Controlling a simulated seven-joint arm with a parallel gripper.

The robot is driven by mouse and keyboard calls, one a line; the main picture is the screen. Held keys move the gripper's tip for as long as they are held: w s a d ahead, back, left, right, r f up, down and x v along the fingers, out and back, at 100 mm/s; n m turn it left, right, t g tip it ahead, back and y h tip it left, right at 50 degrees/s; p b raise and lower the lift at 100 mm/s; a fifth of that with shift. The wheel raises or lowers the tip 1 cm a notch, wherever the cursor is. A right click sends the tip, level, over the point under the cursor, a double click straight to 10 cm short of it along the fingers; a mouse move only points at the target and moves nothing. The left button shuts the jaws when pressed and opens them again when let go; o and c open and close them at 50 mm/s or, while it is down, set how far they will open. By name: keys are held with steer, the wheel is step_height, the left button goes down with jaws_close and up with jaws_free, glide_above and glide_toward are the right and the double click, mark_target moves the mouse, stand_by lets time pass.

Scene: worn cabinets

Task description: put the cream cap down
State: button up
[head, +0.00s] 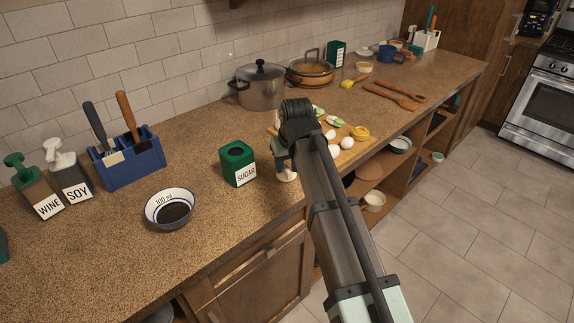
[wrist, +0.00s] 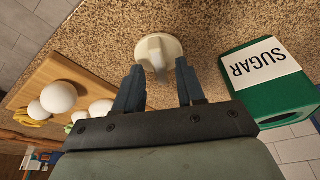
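The cream cap (wrist: 158,50) is a round pale piece with a raised grip ridge. In the wrist view it lies against the speckled counter, just beyond my fingertips. My gripper (wrist: 158,78) is open, with one dark finger on each side of the ridge and a visible gap at both sides. In the head view my gripper (head: 286,166) points down at the counter, and part of the cap (head: 288,177) shows at its tips. The cap appears to rest on the counter; its underside is hidden.
The green sugar canister (head: 238,165), open on top, stands close left of my gripper. A wooden board (head: 325,148) with eggs and vegetables lies to the right, partly hidden by my arm. A bowl (head: 169,209) sits left. The counter front (head: 215,235) is clear.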

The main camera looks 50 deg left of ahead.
steer(key=v, duration=1.1)
steer(key=shift+r, duration=0.2)
steer(key=shift+s+d, duration=0.1)
